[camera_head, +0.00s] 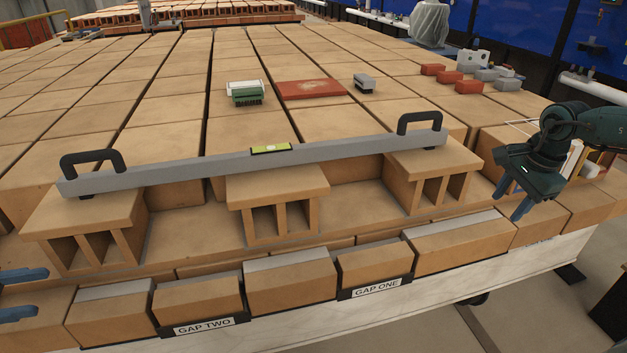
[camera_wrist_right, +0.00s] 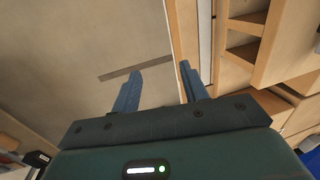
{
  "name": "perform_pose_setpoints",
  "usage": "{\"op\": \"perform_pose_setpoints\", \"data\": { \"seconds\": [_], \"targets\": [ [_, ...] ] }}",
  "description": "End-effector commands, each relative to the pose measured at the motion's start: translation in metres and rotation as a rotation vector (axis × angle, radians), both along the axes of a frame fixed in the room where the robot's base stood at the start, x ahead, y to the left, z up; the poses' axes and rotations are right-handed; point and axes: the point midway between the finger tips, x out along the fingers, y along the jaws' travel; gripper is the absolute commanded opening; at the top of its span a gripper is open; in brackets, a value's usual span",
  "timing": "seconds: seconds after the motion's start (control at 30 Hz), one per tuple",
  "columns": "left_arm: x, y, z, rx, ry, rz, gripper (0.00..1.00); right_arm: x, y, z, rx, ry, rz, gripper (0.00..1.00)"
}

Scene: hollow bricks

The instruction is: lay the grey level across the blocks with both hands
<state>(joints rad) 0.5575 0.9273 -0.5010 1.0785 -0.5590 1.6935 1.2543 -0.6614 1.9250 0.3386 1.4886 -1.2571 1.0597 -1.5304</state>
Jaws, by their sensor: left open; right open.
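The grey level (camera_head: 210,168) is a long bar with a black handle near each end and a yellow-green vial (camera_head: 270,149) in its middle. It lies across three hollow blocks: the left block (camera_head: 75,215), the middle block (camera_head: 275,185) and the right block (camera_head: 445,160). My right gripper (camera_head: 510,198) is open and empty, to the right of the right block and apart from the level. Its open fingers also show in the right wrist view (camera_wrist_right: 157,88). My left gripper (camera_head: 22,292) shows only its blue fingers at the left edge, open, below and left of the left block.
A row of bricks runs along the front edge, with label holders GAP TWO (camera_head: 205,326) and GAP ONE (camera_head: 377,287). Behind the level lie a green brush (camera_head: 246,95), a red board (camera_head: 310,88) and a small grey item (camera_head: 364,83). Several red and grey bricks (camera_head: 468,87) sit at back right.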

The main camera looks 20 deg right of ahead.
Motion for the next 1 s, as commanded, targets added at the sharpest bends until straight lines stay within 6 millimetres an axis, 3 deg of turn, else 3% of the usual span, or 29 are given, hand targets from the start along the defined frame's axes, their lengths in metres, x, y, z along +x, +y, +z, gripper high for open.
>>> {"op": "perform_pose_setpoints", "data": {
  "seconds": [0.6, 0.77, 1.0],
  "targets": [
    [0.000, 0.000, 0.001, 0.000, 0.000, 0.000, 0.45, -0.019, 0.000, 0.110, -0.001, -0.003, 0.000, 0.44],
    [0.000, 0.000, 0.001, 0.000, 0.000, 0.000, 0.45, -0.021, 0.000, 0.122, 0.000, 0.000, 0.000, 0.44],
    [0.000, 0.000, 0.001, 0.000, 0.000, 0.000, 0.45, -0.022, 0.000, 0.124, 0.000, 0.001, 0.000, 0.44]
  ]
}}
